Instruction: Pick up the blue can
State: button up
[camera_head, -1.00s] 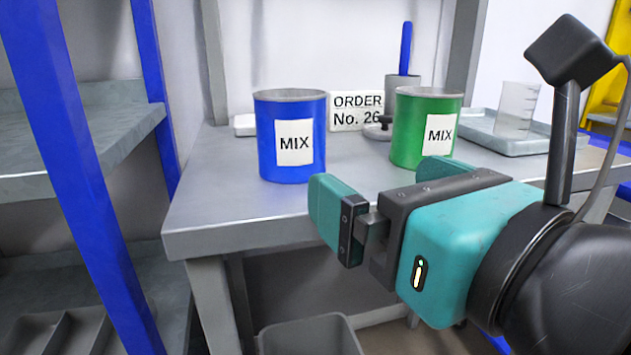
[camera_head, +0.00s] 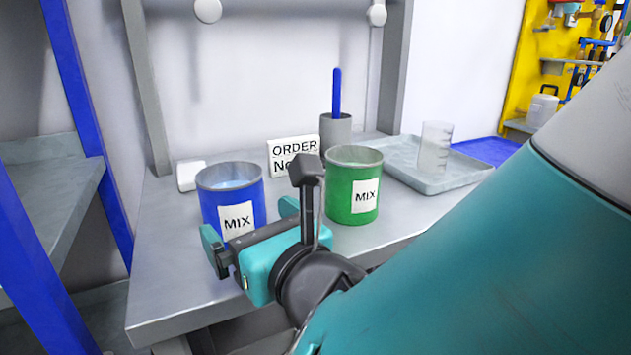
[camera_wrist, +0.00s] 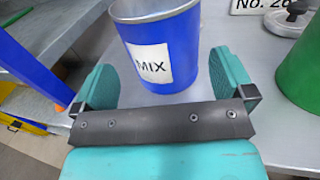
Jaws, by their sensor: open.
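The blue can (camera_head: 208,204) stands upright on the grey table, with a white MIX label facing me and an open top with pale blue contents. In the wrist view the blue can (camera_wrist: 192,62) stands just ahead, between the lines of the two fingers. My gripper (camera_head: 250,226) is open at the near side of the can, one teal finger to its left and one to its right. In the wrist view my gripper (camera_wrist: 166,90) has nothing held between its fingers. I cannot tell whether a finger touches the can.
A green MIX can (camera_head: 352,200) stands close right of my gripper. Behind are an order sign (camera_head: 283,160), a grey cup with a blue stick (camera_head: 336,130) and a tray (camera_head: 405,165) with a clear beaker (camera_head: 434,147). The table's (camera_head: 165,290) left front is clear.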

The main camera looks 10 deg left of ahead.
jog(key=p+x, duration=0.3)
jog(key=x, duration=0.1)
jog(key=shift+w+r, duration=0.1)
jog(key=shift+w, duration=0.15)
jog(key=shift+w+a+f, duration=0.25)
jog(key=shift+w+a, duration=0.1)
jog(key=shift+a, duration=0.05)
jog(key=c, duration=0.9)
